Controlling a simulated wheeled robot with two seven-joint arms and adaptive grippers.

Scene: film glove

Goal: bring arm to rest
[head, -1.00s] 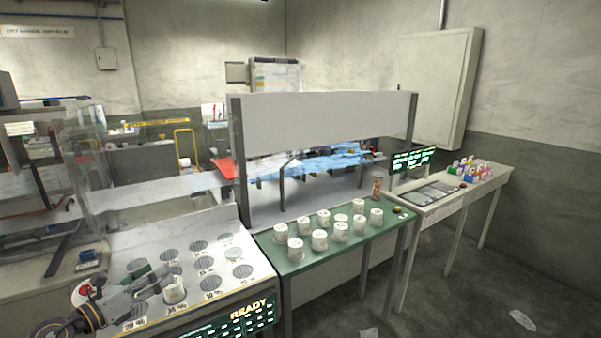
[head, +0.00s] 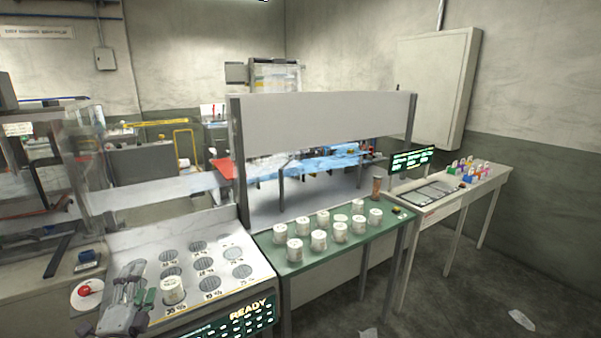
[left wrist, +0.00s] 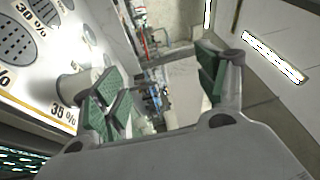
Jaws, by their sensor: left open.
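My left gripper (head: 137,292) is at the lower left in the head view, over the front left of the white panel (head: 200,225) with round grilles marked in percentages. In the left wrist view its green-padded fingers (left wrist: 160,90) are spread apart with nothing between them. A white lidded cup (head: 172,290) stands on the panel just right of the gripper, apart from it as far as the head view shows. The cup also shows in the left wrist view (left wrist: 72,88), partly behind a finger. My right gripper is not in view.
A green table (head: 300,262) with several white cups stands right of the panel. A red knob (head: 86,290) is left of my gripper. A lit READY display (head: 245,315) is on the panel's front. A side table (head: 425,207) with coloured tags stands farther right.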

